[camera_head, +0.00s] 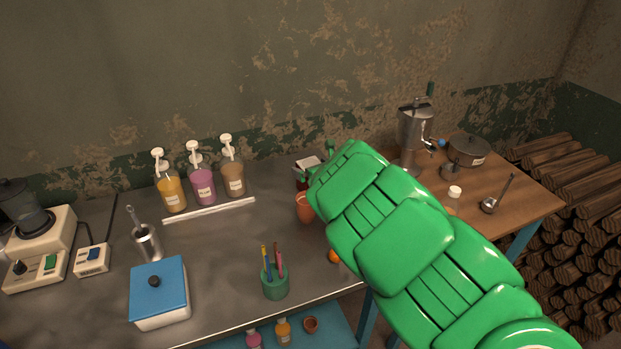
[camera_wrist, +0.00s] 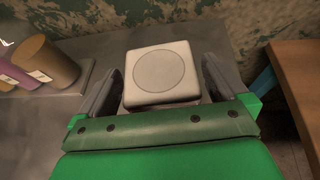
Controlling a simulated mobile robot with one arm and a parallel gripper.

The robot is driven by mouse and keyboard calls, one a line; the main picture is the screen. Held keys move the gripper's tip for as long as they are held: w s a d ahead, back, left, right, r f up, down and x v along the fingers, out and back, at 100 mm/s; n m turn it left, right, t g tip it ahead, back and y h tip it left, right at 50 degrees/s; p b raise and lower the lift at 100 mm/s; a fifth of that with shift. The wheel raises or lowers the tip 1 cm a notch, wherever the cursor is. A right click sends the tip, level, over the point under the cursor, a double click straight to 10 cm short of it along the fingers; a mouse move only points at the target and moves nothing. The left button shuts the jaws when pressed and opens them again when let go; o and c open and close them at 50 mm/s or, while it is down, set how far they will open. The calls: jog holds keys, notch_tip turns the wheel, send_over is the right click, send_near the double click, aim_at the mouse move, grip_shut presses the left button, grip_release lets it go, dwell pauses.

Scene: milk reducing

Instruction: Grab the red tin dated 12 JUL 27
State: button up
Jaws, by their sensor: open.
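A square tin with a pale lid (camera_wrist: 161,73) stands between my gripper's two fingers in the wrist view. A round ring marks its lid. In the head view the tin (camera_head: 308,163) shows at the back of the grey table, with a dark reddish side and partly hidden by my arm. No date can be read in either view. My gripper (camera_wrist: 160,84) is open, with one grey finger on each side of the tin. I cannot tell whether the fingers touch it. In the head view my green arm covers most of the gripper.
A terracotta cup (camera_head: 305,207) stands just in front of the tin. Pump bottles (camera_head: 203,188) stand left, behind a white strip (camera_head: 210,210). A green pen holder (camera_head: 274,284) and blue-lidded box (camera_head: 159,290) are nearer. A wooden table (camera_head: 525,200) with a metal urn (camera_head: 413,128) is right.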

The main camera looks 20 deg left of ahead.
jog(key=shift+w+a+f, duration=0.2)
jog(key=shift+w+a, duration=0.15)
jog(key=shift+a, duration=0.1)
jog(key=shift+c, duration=0.2)
jog(key=c, duration=1.1)
jog(key=shift+o, duration=0.2)
jog(key=shift+d+r, duration=0.1)
jog(key=shift+r, duration=1.6)
jog(key=shift+s+d+r, duration=0.25)
jog(key=shift+s+r, duration=0.15)
jog(key=shift+r, duration=0.05)
jog(key=shift+s+d+r, duration=0.2)
jog(key=shift+s+r, duration=0.15)
jog(key=shift+r, duration=0.1)
jog(key=s+d+r, duration=0.6)
jog(key=s+r, duration=0.2)
jog(key=s, duration=0.2)
jog(key=shift+d, duration=0.35)
